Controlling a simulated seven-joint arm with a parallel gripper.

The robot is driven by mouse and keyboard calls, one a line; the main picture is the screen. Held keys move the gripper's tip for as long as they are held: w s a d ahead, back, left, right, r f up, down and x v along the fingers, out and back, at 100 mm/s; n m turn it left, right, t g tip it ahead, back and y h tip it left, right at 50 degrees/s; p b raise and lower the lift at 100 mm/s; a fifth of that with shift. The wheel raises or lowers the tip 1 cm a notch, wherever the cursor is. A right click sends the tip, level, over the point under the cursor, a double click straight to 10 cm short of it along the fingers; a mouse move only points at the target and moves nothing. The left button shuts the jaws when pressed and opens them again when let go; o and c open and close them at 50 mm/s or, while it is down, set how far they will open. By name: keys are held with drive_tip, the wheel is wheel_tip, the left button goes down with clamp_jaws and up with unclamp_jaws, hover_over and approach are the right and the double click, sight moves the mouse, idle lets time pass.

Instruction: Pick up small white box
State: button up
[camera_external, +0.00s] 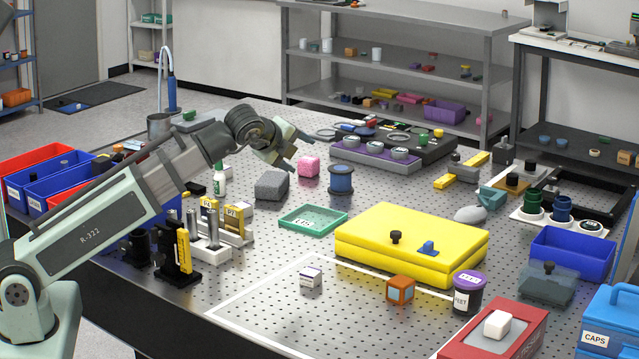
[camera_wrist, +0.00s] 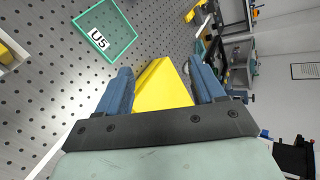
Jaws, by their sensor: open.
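A small white box (camera_external: 311,276) with a dark label band sits on the perforated table, inside the white outlined area left of the yellow case. Another small white block (camera_external: 497,324), rounded and plain, lies on top of a red box at the lower right. My gripper (camera_external: 298,155) is open and empty, raised above the table behind the green tray, far from both. Its two blue fingers (camera_wrist: 160,76) are spread in the wrist view, with the yellow case seen between them. Neither white piece can be made out in the wrist view.
The yellow case (camera_external: 365,244) has a black knob and a blue piece on top. A green tray (camera_external: 287,225), orange cube (camera_external: 400,290), dark purple-lidded jar (camera_external: 467,294) and red box (camera_external: 520,320) stand around the outlined area. Bare table surrounds the labelled white box.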

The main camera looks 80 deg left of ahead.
drive_tip(key=s+a+f+g, duration=0.2)
drive_tip(key=s+a+g, duration=0.25)
drive_tip(key=a, duration=0.55)
drive_tip(key=n+g+h, duration=0.2)
drive_tip(key=g+h, duration=0.2)
drive_tip(key=h, duration=0.4)
hover_over(242, 204)
drive_tip(key=shift+t, duration=0.25)
wheel_tip(242, 204, down, 12)
drive_tip(key=shift+s+f, duration=0.1)
drive_tip(key=shift+s, duration=0.05)
drive_tip(key=shift+f, duration=2.75)
drive_tip(key=c, duration=1.1)
